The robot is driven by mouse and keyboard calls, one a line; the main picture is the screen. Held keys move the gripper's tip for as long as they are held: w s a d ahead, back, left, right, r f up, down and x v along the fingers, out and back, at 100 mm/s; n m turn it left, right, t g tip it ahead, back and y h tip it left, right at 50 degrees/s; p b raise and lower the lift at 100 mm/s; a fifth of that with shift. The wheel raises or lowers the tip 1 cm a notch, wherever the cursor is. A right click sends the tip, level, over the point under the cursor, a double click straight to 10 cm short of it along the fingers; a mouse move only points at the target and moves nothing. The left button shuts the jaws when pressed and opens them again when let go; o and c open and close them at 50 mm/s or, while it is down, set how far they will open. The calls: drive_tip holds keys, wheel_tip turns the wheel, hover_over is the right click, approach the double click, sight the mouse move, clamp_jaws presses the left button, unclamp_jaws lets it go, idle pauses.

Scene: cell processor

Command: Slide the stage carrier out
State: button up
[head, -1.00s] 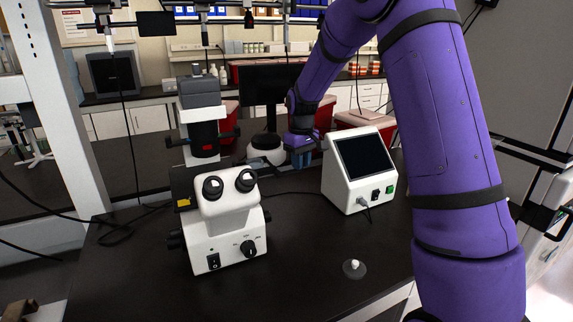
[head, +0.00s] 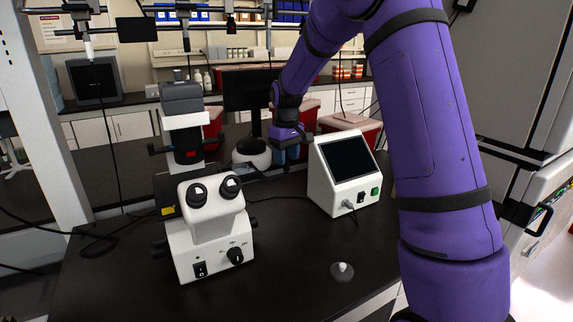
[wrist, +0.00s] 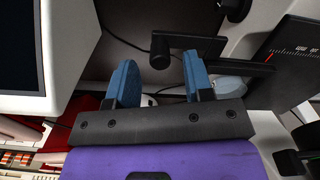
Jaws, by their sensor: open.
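The white microscope (head: 210,243) stands on the black bench with its twin eyepieces facing me. Its dark stage (wrist: 290,62) with a ruled scale shows at the right of the wrist view. A black T-shaped handle with a round knob (wrist: 160,55), apparently the stage carrier's, lies between and just beyond my fingertips in the wrist view. My gripper (wrist: 158,76) is open, with one blue finger on each side of the knob, not closed on it. In the head view my gripper (head: 286,153) is right of the microscope, behind its eyepieces; the handle is hard to make out there.
A white control box (head: 343,180) with a dark screen stands close to the right of my gripper. A small clear disc with a white knob (head: 342,271) lies at the front of the bench. A white round device (head: 252,153) sits behind. Cables cross the bench.

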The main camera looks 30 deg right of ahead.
wheel_tip(320, 180, up, 8)
drive_tip(key=shift+f, duration=0.2)
idle(0.3)
drive_tip(key=s+a+r+t, duration=0.1)
drive_tip(key=s+a+r, duration=0.15)
drive_tip(key=s, duration=0.35)
drive_tip(key=s+a+r+m+t, duration=0.1)
drive_tip(key=s+r, duration=0.3)
drive_tip(key=s, duration=0.3)
drive_tip(key=s+a+r+t, duration=0.1)
drive_tip(key=s+a+r, duration=0.15)
drive_tip(key=s, duration=0.35)
drive_tip(key=s+a+f+m+t, duration=0.2)
drive_tip(key=s, duration=1.6)
drive_tip(key=shift+f, duration=0.15)
